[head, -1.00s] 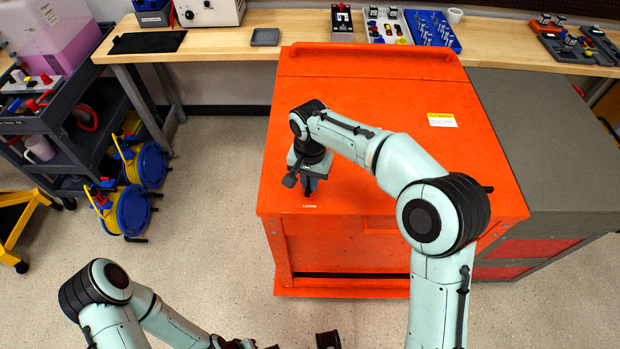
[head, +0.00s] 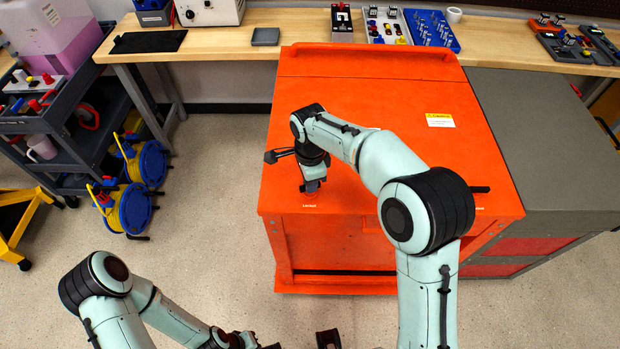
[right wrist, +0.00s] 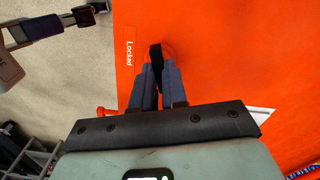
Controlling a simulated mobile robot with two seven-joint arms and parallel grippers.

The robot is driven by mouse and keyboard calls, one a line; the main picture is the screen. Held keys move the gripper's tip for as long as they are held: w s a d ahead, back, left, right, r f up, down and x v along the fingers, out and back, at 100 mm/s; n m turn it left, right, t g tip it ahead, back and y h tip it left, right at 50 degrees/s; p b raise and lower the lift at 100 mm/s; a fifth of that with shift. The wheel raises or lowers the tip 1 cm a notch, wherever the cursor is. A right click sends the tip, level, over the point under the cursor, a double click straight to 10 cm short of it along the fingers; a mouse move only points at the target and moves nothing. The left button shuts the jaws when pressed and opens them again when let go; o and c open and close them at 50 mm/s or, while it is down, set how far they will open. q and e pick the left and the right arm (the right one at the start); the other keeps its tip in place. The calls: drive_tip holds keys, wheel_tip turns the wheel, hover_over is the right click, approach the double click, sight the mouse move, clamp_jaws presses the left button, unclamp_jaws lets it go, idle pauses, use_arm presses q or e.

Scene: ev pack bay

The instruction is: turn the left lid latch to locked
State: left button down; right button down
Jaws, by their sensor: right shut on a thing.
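The orange lid (head: 385,100) covers the orange case, with a white "Locked" label (head: 309,206) near its front left corner. My right gripper (head: 312,187) points down at that corner, just behind the label. In the right wrist view my right gripper (right wrist: 155,80) is shut on the black handle of the left lid latch (right wrist: 155,52), beside the "Locked" label (right wrist: 129,52). The fingers hide much of the latch, so its exact angle is hard to tell. My left gripper (head: 245,342) is at the bottom edge, partly cut off.
A dark bar (head: 480,189), apparently the right latch, shows at the lid's front right, partly behind my right arm. A yellow warning label (head: 440,120) lies on the lid. A grey cabinet (head: 545,140) adjoins on the right; a wooden bench (head: 220,45) runs behind. Floor at left front is clear.

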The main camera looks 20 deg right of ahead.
use_arm(q)
drive_tip(key=shift+w+r+p, duration=0.25)
drive_tip(key=shift+r+p, duration=0.1)
drive_tip(key=shift+r, duration=0.15)
use_arm(e)
drive_tip(key=shift+m, duration=1.9)
drive_tip(key=c, duration=1.2)
unclamp_jaws()
drive_tip(key=shift+o, duration=0.2)
